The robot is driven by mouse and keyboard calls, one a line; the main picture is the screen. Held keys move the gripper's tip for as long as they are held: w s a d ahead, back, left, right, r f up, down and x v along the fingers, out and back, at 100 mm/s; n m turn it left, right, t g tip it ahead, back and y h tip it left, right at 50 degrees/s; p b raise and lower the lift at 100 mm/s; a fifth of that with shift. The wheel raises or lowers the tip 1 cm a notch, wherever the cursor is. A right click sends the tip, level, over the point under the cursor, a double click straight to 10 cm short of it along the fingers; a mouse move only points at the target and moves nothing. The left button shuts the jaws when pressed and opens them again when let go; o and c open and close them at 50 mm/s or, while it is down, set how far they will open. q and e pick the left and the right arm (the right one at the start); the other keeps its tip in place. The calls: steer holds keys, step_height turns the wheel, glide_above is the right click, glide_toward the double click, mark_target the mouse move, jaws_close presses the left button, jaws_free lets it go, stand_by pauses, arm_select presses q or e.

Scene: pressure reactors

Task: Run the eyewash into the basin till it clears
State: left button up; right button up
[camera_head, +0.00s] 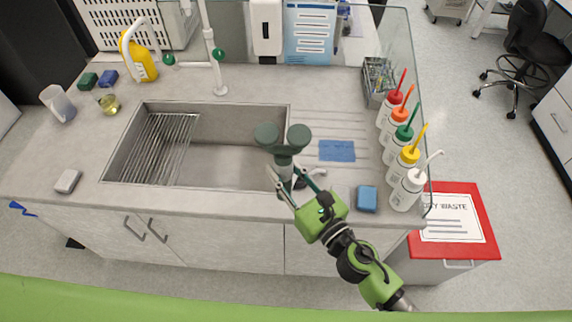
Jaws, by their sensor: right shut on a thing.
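The eyewash (283,156) has two round dark green heads side by side on a grey-green body. My right gripper (286,182) is shut on the eyewash's lower body, at the counter's front right of the basin. The heads overlap the right rim of the basin in the picture. No water shows coming from them. The basin (225,160) is a grey sink set in the counter, with a wire rack (165,145) in its left part. The gripper hides part of the eyewash's lower end. My left gripper is not in view.
Several wash bottles (408,188) stand along the counter's right edge by a clear screen. A blue sponge (367,199) and a blue cloth (337,151) lie right of the gripper. A tall tap (218,75) stands behind the basin. A red-topped waste bin (483,215) is at right.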

mark_target(289, 165)
steer(key=shift+r+p, duration=0.4)
steer(key=shift+r, duration=1.75)
